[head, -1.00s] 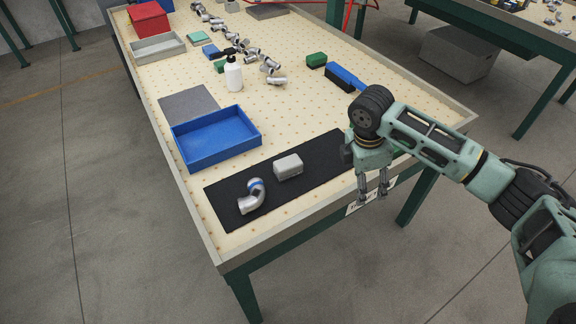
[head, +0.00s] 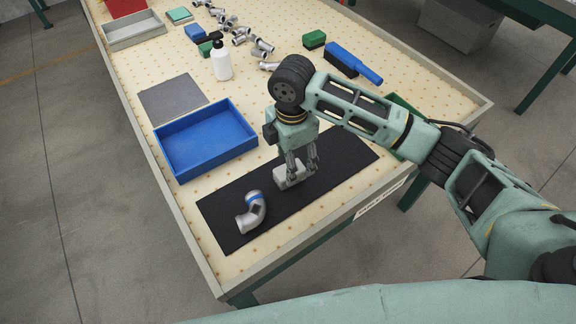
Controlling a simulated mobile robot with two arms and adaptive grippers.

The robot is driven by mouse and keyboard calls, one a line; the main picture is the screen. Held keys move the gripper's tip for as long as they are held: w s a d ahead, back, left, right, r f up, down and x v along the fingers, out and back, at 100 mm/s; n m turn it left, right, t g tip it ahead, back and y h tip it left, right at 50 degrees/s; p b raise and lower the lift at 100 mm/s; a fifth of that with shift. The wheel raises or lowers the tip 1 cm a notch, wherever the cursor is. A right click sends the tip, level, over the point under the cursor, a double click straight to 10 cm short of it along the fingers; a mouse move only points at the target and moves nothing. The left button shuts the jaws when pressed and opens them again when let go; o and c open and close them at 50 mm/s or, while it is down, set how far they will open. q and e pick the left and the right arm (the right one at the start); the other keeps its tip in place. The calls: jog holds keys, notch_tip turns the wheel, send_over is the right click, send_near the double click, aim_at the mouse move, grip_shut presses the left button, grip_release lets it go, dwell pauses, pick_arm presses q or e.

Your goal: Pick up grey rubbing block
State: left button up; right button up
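The grey rubbing block (head: 288,180) lies on the black mat (head: 228,205) near the front of the table. It is partly hidden by my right gripper (head: 304,168), which points down at it from above. The gripper's two fingers look apart, one over or in front of the block and one at its right side. I cannot tell whether they touch it. My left gripper is not in view.
A metal pipe elbow with a blue band (head: 251,212) lies left of the block on the mat. A blue tray (head: 207,167) stands behind.

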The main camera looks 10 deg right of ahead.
aim_at(279, 176)
notch_tip(279, 176, down, 3)
jog(key=shift+a+f+p, duration=0.1)
jog(key=shift+p, duration=0.3)
notch_tip(279, 176, down, 2)
jog(key=shift+w+f, duration=0.1)
jog(key=shift+w, duration=0.05)
jog(key=shift+f, duration=0.3)
jog(key=shift+c, duration=1.3)
jog(key=c, duration=0.7)
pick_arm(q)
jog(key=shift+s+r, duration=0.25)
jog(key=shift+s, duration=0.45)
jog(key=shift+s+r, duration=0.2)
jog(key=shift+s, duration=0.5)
pick_arm(e)
jog(key=c, duration=0.4)
